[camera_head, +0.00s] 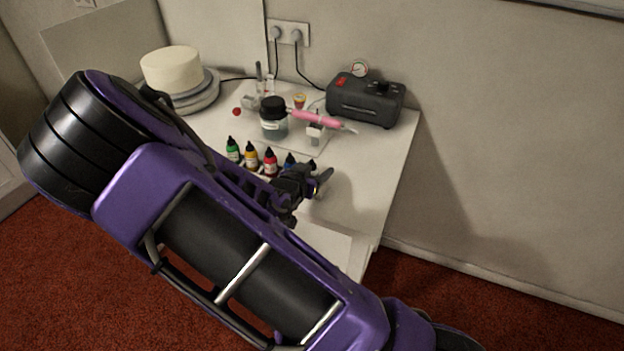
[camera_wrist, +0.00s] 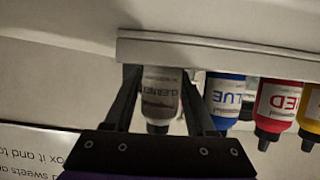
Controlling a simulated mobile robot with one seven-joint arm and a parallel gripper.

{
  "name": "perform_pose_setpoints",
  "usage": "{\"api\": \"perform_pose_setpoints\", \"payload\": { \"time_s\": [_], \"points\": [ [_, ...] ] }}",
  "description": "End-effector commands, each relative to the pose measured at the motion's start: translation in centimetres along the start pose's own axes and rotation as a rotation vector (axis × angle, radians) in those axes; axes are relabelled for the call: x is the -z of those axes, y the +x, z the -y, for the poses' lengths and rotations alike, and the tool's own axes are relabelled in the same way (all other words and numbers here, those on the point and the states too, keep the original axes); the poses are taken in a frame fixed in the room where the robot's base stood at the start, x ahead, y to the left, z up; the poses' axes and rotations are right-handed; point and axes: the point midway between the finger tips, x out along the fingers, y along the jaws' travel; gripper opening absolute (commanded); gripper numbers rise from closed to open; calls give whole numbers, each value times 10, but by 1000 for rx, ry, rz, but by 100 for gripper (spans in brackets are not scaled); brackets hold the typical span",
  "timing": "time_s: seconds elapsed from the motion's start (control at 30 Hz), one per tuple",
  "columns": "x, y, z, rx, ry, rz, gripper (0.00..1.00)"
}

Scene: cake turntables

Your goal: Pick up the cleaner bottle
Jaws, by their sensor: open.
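The cleaner bottle (camera_wrist: 160,98) is a pale, greyish bottle with a dark nozzle and a "CLEANER" label. It appears upside down in the wrist view, as do its neighbours. My gripper (camera_wrist: 158,82) is open, with one finger on each side of the bottle. I cannot tell whether either finger touches it. In the head view my gripper (camera_head: 308,187) is at the right end of the bottle row, near the table's front edge, and hides most of the cleaner bottle there.
The blue bottle (camera_wrist: 226,98) stands close beside my right finger in the wrist view, followed by the red bottle (camera_wrist: 281,105). Yellow (camera_head: 250,155) and green (camera_head: 233,150) bottles continue the row. Behind are a dark-lidded jar (camera_head: 274,125), pink airbrush (camera_head: 317,118), compressor (camera_head: 366,101) and cake (camera_head: 172,69).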

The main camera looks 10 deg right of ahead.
Motion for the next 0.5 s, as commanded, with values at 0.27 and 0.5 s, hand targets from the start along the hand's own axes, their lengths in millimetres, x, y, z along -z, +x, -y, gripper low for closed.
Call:
{"api": "perform_pose_setpoints", "payload": {
  "time_s": [0.27,0.5],
  "points": [
    [0,0,0,0,0,0,45],
    [0,0,0,0,1,0,16]
  ]
}}
